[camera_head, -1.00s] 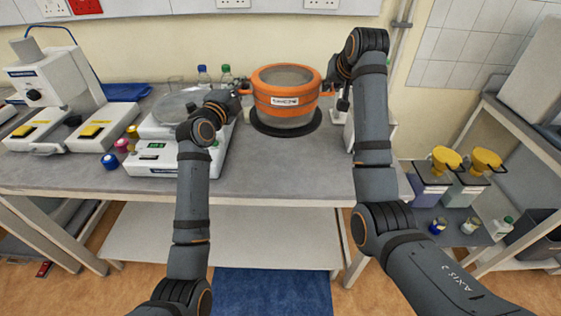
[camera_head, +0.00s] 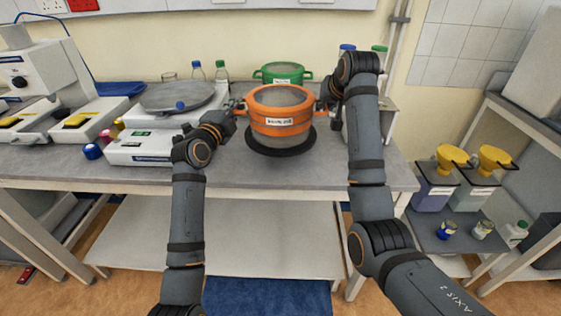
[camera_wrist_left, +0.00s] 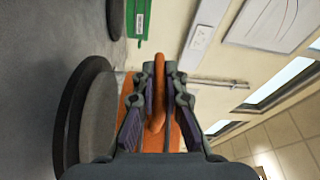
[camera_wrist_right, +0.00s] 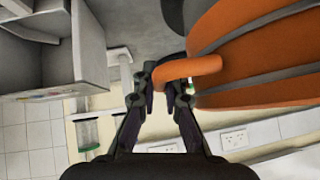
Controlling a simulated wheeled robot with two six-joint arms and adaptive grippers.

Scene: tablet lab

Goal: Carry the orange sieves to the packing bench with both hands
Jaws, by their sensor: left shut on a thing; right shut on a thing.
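The orange sieves (camera_head: 281,104) form a round, upright stack with a white label, a grey lower part and two side handles. They are over the bench's middle, above a wide black disc (camera_head: 257,148). Whether they touch the bench is unclear. My left gripper (camera_head: 236,106) is shut on the left handle, seen edge-on in the left wrist view (camera_wrist_left: 158,100). My right gripper (camera_head: 326,97) is shut on the right handle, which shows in the right wrist view (camera_wrist_right: 190,70). The arms hide parts of both sides.
A green sieve stack (camera_head: 282,73) stands behind the orange one. A balance (camera_head: 150,148) with a grey pan stands left, and bottles (camera_head: 222,73) stand behind. A lower side shelf (camera_head: 440,237) holds yellow funnels (camera_head: 450,157). Bench space in front is clear.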

